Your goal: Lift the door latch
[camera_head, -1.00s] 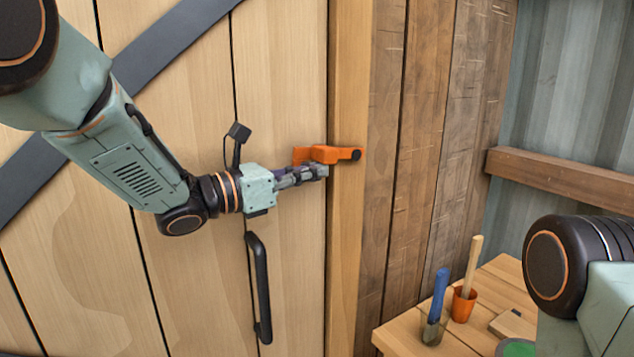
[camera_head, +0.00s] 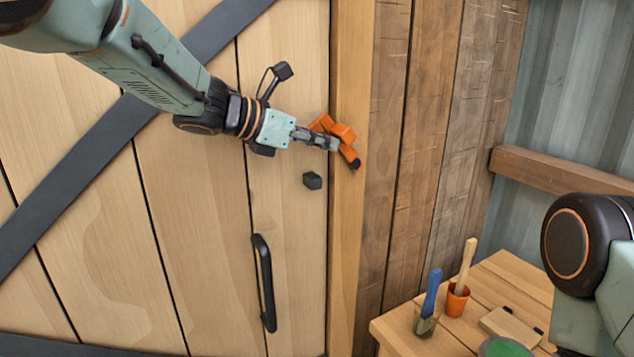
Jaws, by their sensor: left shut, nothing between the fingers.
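The orange door latch (camera_head: 341,133) is tilted, its free end up to the left and its black pivot end low on the door post. The exact contact point is partly hidden by the fingers. My right gripper is out of view; only part of my right arm shows at the right edge.
A black door handle (camera_head: 264,284) is below the catch. At the lower right, a wooden table (camera_head: 392,330) bears a blue-handled brush (camera_head: 428,302), an orange cup (camera_head: 456,300) with a wooden handle in it, and a green round thing (camera_head: 505,347). A wooden rail (camera_head: 560,170) crosses the metal wall.

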